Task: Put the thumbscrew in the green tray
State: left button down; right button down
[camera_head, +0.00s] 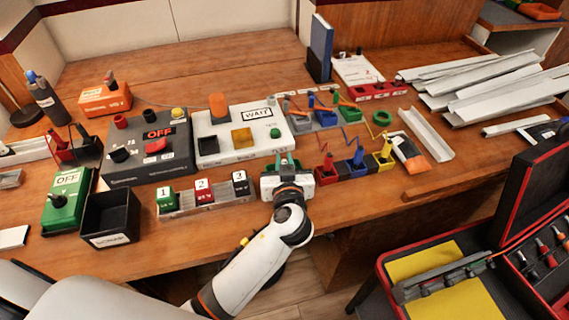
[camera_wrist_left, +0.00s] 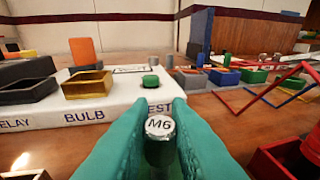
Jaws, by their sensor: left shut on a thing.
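The thumbscrew (camera_wrist_left: 160,128), a dark metal piece with a pale round head marked M6, sits between the teal fingers of my left gripper (camera_wrist_left: 160,140) in the left wrist view. In the head view my left gripper (camera_head: 284,163) is at the front edge of the white WAIT panel; the thumbscrew cannot be made out there. The green tray (camera_head: 351,113) is in the back row of small trays, to the right of and beyond the gripper. It also shows in the left wrist view (camera_wrist_left: 254,76). My right gripper is out of view.
Red (camera_head: 327,176), blue (camera_head: 355,168) and yellow (camera_head: 383,163) trays with upright pieces stand to the gripper's right. A blue tray (camera_head: 325,119) adjoins the green one. Red and blue wires stick up between the rows. The white panel (camera_head: 240,135) is at the left.

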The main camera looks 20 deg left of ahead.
pick_arm(q)
jog(key=shift+f, duration=0.25)
jog(key=c, duration=1.8)
grip_release()
jog(key=shift+f, duration=0.1)
jog(key=o, duration=0.5)
jog(key=shift+c, duration=0.2)
jog(key=shift+r, duration=0.35)
jog(key=v, duration=1)
jog(key=shift+s+d+f, duration=0.2)
jog(key=shift+s, duration=0.2)
jog(key=shift+s+d+r, duration=0.2)
jog(key=shift+s, duration=0.3)
